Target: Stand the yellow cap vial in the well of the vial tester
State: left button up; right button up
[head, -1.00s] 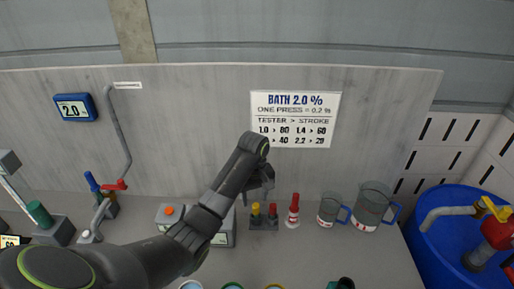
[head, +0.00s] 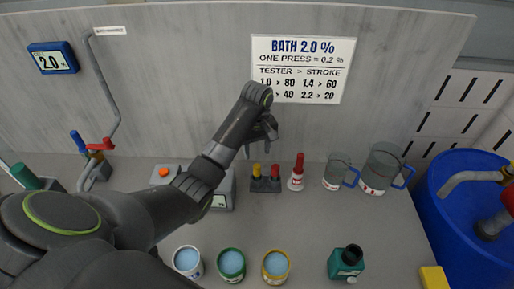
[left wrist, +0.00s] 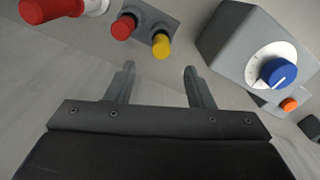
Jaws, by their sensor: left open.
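The yellow cap vial (head: 257,170) stands in a small dark rack (head: 265,187) beside a red cap vial (head: 275,171). In the left wrist view the yellow cap (left wrist: 161,46) lies just beyond the fingertips, towards the right finger. My left gripper (head: 268,130) is open and empty, above and behind the rack in the head view; its two fingers (left wrist: 158,72) are spread in the wrist view. A grey box (head: 222,193), possibly the vial tester, is partly hidden by my left arm. In the wrist view a grey box with a blue-knobbed dial (left wrist: 250,50) shows. I cannot make out a well. My right gripper is out of view.
A red-topped white bottle (head: 297,178) and two clear jugs (head: 338,172) (head: 382,170) stand right of the rack. The bench between is clear.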

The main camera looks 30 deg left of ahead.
aim_at(257, 166)
pick_arm(q)
notch_tip(257, 166, down, 9)
jog(key=shift+s+f+p, duration=0.1)
jog(key=shift+f+p, duration=0.05)
jog(key=shift+p, duration=0.35)
jog(key=shift+f, duration=0.75)
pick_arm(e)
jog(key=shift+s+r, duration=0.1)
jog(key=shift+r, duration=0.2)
